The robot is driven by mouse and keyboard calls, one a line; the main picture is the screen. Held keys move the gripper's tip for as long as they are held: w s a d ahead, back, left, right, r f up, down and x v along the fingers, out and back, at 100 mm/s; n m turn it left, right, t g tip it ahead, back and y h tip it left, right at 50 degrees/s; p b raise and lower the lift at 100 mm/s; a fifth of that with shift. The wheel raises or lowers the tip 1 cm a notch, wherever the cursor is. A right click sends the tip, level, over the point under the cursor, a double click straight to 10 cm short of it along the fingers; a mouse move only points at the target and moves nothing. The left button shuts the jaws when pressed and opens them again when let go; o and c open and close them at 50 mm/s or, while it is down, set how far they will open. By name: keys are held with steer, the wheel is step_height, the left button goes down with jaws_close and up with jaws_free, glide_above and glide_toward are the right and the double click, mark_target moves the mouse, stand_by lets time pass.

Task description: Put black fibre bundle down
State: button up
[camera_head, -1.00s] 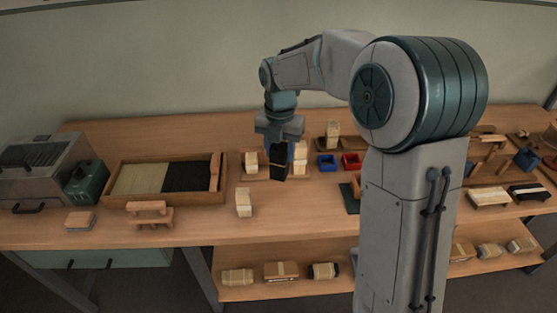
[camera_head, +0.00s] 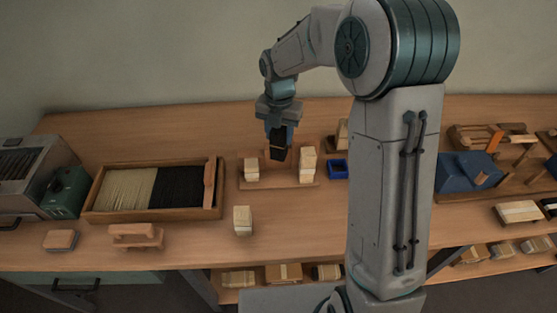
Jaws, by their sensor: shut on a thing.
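My gripper (camera_head: 279,128) points down above the bench and is shut on a black fibre bundle (camera_head: 277,148). Another pale bundle (camera_head: 243,220) stands on the bench in front of the stand.
A wooden tray (camera_head: 150,216) with pale and black fibre lies to the left, beside a grey-green machine (camera_head: 64,190). A small wooden block piece (camera_head: 136,236) and a brush block (camera_head: 61,240) lie in front. A blue bin (camera_head: 338,169) is right of the stand. My arm hides some bench.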

step_height(320, 180, down, 11)
steer(key=shift+f+p, duration=0.1)
steer(key=shift+p, duration=0.3)
steer(key=shift+f, duration=0.15)
steer(key=o, duration=1)
